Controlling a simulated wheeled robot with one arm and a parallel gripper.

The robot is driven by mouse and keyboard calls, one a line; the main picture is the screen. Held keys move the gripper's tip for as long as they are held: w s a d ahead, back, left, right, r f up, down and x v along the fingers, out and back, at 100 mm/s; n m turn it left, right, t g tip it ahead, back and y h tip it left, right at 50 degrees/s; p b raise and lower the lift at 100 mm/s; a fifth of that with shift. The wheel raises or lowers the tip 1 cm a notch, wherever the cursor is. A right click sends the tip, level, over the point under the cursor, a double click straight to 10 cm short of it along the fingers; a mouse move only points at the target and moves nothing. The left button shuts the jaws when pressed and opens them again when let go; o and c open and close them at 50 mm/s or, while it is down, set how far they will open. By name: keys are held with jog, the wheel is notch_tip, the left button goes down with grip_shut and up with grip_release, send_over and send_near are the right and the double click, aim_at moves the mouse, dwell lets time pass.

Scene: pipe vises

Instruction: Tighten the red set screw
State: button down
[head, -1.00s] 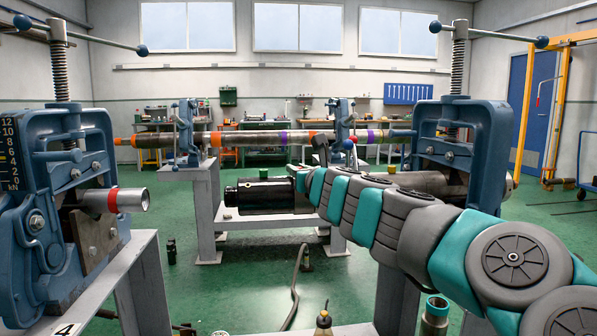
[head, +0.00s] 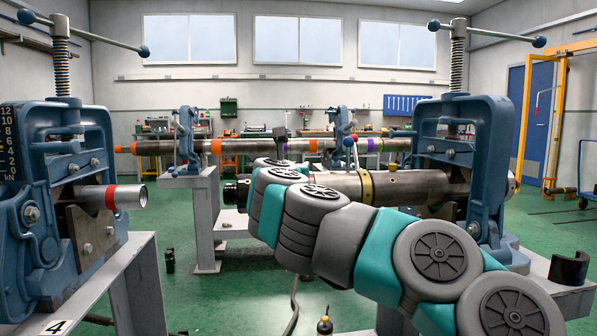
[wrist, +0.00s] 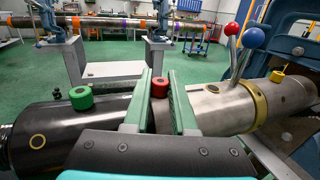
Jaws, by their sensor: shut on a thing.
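The red set screw (wrist: 160,87) stands upright on the dark collar of the horizontal pipe in the wrist view. It sits between the two green-padded fingers of my gripper (wrist: 160,95), which are shut on it from left and right. The black sleeve (wrist: 50,132) lies left of the fingers and carries a green knob (wrist: 81,97). The bright steel pipe (wrist: 222,108) with a brass ring (wrist: 256,103) lies to the right. In the head view my arm hides the screw and most of the collar; the steel pipe (head: 412,187) shows behind it.
A blue vise (head: 478,150) holds the pipe's right end. Another blue vise (head: 85,160) at left holds a short pipe with a red band (head: 110,197). Levers with red (wrist: 232,28) and blue (wrist: 254,38) balls rise close right of my fingers.

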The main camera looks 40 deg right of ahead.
jog(key=shift+r+m+g+h, duration=0.1)
jog(key=shift+m+g+h, duration=0.55)
jog(key=shift+g, duration=0.25)
jog(key=c, duration=0.7)
grip_release()
jog(key=shift+c, duration=0.2)
jog(key=v, duration=0.7)
jog(key=shift+s+a, duration=0.2)
jog(key=shift+a, duration=0.1)
